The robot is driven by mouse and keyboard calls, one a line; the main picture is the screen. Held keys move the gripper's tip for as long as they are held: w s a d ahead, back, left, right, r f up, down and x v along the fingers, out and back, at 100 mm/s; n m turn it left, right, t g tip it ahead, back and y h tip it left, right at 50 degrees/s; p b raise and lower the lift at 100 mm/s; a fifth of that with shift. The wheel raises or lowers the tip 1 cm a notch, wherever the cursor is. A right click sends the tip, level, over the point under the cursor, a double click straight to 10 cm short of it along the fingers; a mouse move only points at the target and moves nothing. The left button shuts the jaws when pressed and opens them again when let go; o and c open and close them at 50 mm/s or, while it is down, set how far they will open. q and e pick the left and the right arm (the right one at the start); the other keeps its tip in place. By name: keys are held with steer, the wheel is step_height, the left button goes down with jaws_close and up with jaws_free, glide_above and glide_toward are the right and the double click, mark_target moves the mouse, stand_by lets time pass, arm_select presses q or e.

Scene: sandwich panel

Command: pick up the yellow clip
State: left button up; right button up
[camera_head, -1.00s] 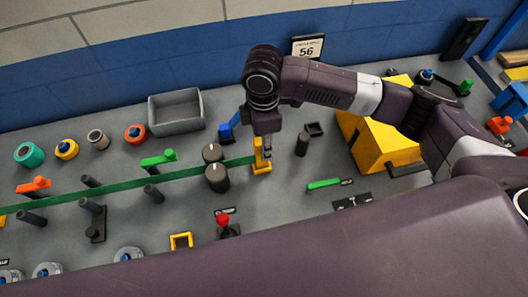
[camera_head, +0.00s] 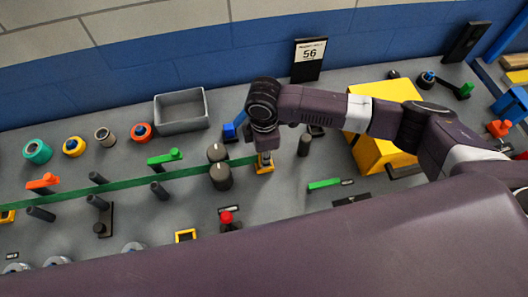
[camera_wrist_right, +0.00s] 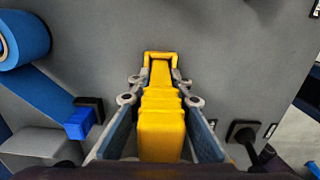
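The yellow clip (camera_head: 264,166) stands on the grey panel (camera_head: 272,214) near the end of the green strap (camera_head: 120,182). My right gripper (camera_head: 265,155) is straight above it in the head view and hides its upper part. In the right wrist view the yellow clip (camera_wrist_right: 160,115) lies between the two fingers of my right gripper (camera_wrist_right: 160,76), one finger on each side and very close to it. I cannot tell whether the fingers press on it. My left gripper is not in view.
Two dark rollers (camera_head: 220,166) stand close to the left of the clip. A blue part (camera_head: 235,126), a dark post (camera_head: 304,144) and a large yellow block (camera_head: 375,150) are near my right arm. A grey bin (camera_head: 182,112) stands further back, left.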

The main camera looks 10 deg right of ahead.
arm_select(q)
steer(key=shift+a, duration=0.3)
arm_select(e)
jaws_close()
steer(key=shift+r, duration=0.25)
arm_select(q)
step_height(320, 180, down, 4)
steer(key=b, duration=0.3)
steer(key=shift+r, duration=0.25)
arm_select(e)
step_height(320, 180, up, 20)
steer(key=shift+f, duration=0.2)
